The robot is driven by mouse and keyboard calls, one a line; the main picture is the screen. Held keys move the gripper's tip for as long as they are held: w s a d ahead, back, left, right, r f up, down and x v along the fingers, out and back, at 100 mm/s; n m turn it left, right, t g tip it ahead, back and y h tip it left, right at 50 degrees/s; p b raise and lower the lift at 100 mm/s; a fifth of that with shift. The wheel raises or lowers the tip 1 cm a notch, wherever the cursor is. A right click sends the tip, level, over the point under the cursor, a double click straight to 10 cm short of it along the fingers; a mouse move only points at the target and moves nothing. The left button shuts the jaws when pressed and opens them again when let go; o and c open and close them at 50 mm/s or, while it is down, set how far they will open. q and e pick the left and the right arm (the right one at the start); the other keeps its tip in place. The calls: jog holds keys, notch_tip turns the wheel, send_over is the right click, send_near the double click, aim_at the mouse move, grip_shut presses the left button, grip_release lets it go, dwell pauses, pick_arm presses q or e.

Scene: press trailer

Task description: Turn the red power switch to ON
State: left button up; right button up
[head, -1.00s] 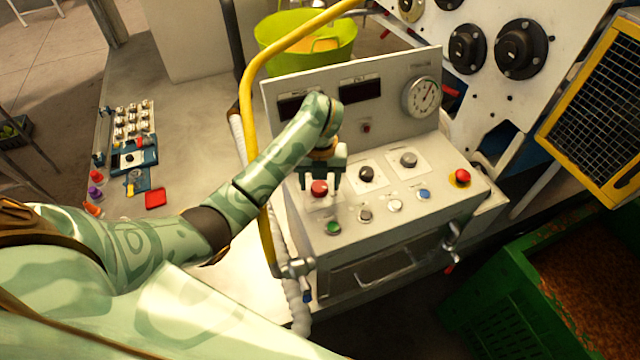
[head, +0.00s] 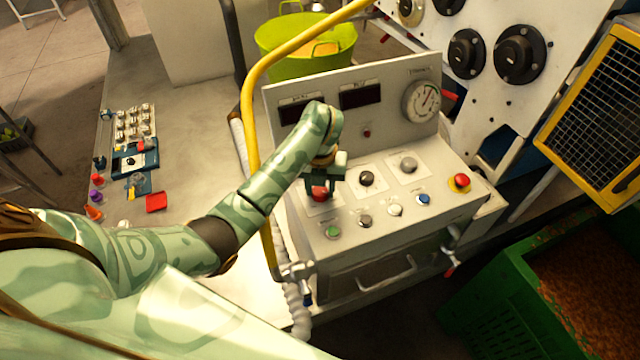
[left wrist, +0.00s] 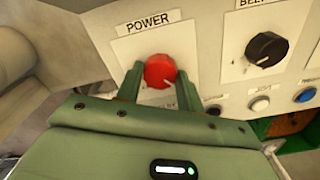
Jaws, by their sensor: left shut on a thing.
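The red power switch (head: 319,195) is a round knob on the left of the grey control panel, partly hidden by my gripper in the head view. In the left wrist view the red knob (left wrist: 160,71) sits below the "POWER" label on a white plate, with a pale pointer line toward its lower right. My left gripper (head: 320,188) is shut on the knob, with a green finger on each side of it (left wrist: 160,82). The position lettering below the knob is mostly hidden. My right gripper is not in view.
A black knob (head: 366,178) and a grey knob (head: 408,164) sit to the right on the panel. Small buttons, including a green one (head: 333,232), line the front. A red emergency button (head: 461,181) is at the right. A yellow pipe (head: 250,110) runs left of the panel.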

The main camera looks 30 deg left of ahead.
pick_arm(q)
jog(key=m+p, duration=0.2)
jog(key=m, duration=0.1)
jog(key=shift+r, duration=0.2)
jog(key=m+p, duration=0.2)
jog(key=m, duration=0.2)
jog(key=shift+m+p, duration=0.3)
jog(key=shift+p, duration=0.1)
jog(key=m+p, duration=0.2)
jog(key=m, duration=0.2)
jog(key=shift+m, duration=0.3)
jog(key=m+p, duration=0.1)
jog(key=m, duration=0.3)
jog(key=shift+f+m+p, duration=0.1)
jog(key=shift+m+p, duration=0.2)
jog(key=shift+p, duration=0.1)
jog(key=shift+w, duration=0.1)
jog(key=o, duration=1)
